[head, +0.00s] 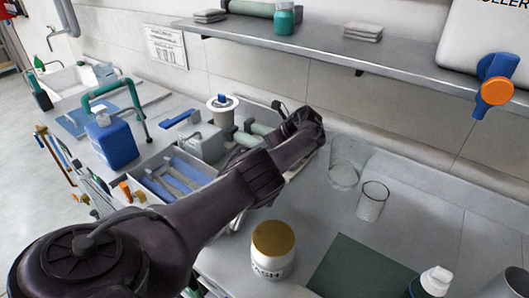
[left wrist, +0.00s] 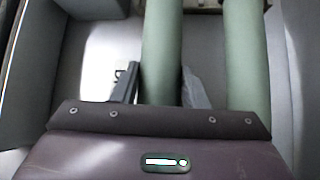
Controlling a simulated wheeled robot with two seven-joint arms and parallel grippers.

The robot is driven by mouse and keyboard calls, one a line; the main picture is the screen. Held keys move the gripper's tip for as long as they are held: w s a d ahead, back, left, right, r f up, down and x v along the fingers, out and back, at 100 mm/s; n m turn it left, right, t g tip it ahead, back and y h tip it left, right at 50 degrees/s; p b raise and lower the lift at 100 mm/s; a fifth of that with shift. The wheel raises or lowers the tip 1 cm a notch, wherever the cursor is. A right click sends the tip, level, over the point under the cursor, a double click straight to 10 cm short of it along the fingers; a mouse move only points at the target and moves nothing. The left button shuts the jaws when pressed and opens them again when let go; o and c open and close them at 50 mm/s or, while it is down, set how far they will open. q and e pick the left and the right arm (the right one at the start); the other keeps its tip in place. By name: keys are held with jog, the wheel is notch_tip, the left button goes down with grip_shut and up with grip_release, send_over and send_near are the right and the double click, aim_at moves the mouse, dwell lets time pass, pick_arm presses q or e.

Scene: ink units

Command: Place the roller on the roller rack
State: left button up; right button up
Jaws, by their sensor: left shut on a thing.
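Two green rollers show in the left wrist view. One green roller (left wrist: 163,45) lies between the fingers of my left gripper (left wrist: 160,78), which is shut on it. The other roller (left wrist: 243,60) runs parallel just to the right, outside the fingers. In the head view, green rollers (head: 245,138) show at the middle of the bench, partly hidden by my left arm. I cannot tell there which one is held, and the fingertips are hidden. I cannot clearly make out the roller rack. My right gripper is not in view.
A tray with blue-handled tools (head: 170,178) and a blue bottle (head: 111,142) stand left of my arm. A gold-lidded jar (head: 272,250) stands in front. Glass beakers (head: 372,200) stand to the right. A wall shelf (head: 300,40) runs above the bench.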

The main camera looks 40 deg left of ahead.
pick_arm(q)
jog(key=shift+f, duration=0.5)
jog(key=shift+w, duration=0.1)
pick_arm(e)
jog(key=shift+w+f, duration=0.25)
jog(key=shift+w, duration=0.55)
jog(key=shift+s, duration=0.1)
pick_arm(q)
jog(key=o, duration=0.8)
jog(key=shift+f, duration=0.1)
jog(key=o, duration=0.4)
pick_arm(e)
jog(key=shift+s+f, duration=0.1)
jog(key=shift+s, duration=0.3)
